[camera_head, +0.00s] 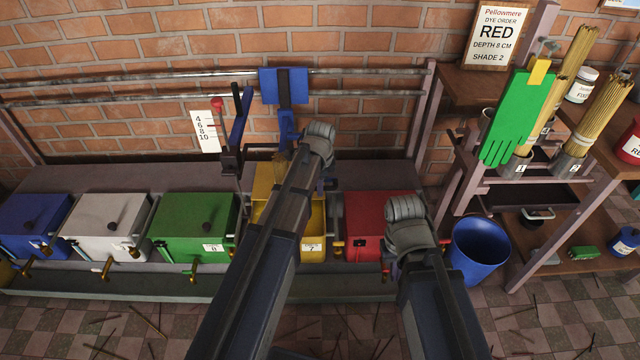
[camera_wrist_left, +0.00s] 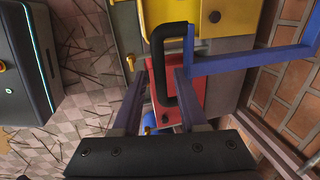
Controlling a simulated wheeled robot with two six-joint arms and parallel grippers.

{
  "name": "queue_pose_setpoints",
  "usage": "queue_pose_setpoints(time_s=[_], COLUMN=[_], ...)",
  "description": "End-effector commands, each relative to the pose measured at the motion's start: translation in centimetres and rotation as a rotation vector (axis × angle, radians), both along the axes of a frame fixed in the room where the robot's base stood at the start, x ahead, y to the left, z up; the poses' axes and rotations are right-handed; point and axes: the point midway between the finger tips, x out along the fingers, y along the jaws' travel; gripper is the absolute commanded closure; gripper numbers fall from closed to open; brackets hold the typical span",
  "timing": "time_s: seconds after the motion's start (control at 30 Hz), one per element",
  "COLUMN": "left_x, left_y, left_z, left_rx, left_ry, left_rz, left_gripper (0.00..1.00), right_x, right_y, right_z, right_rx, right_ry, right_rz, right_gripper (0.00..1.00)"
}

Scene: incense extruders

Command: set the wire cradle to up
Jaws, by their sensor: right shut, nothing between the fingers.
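The wire cradle appears to be the blue bracket (camera_head: 284,88) hung on the wall rail, with a blue arm reaching down behind my left arm. In the left wrist view, a blue bar (camera_wrist_left: 250,60) carries a black U-shaped handle (camera_wrist_left: 167,62). My left gripper (camera_wrist_left: 160,82) is open, with its fingers apart and the handle's far side between or just beyond their tips; exact depth is unclear. In the head view, my left arm hides its fingers and the handle. My right gripper (camera_head: 388,268) is shut and empty, in front of the red box.
Blue, white, green, yellow (camera_head: 262,212) and red (camera_head: 363,218) boxes stand in a row under the rails. A second blue lever with a black grip (camera_head: 238,105) is left of the bracket. A blue bin (camera_head: 478,250) and a shelf with incense bundles stand right.

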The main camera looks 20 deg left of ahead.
Motion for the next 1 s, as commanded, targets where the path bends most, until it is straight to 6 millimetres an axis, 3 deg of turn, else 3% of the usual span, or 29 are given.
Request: queue_pose_setpoints(time_s=[0.47,1.0], left_x=[-0.1,-1.3], left_y=[0.0,-0.4], left_z=[0.6,7.0], left_rx=[0.0,0.0], left_ry=[0.0,0.0], left_rz=[0.0,0.0], left_gripper=[0.51,0.51], right_x=[0.0,-0.1], right_y=[0.0,0.1], right_z=[0.7,7.0], right_rx=[0.001,0.007], right_ry=[0.0,0.002], right_rz=[0.0,-0.002], right_gripper=[1.0,1.0])
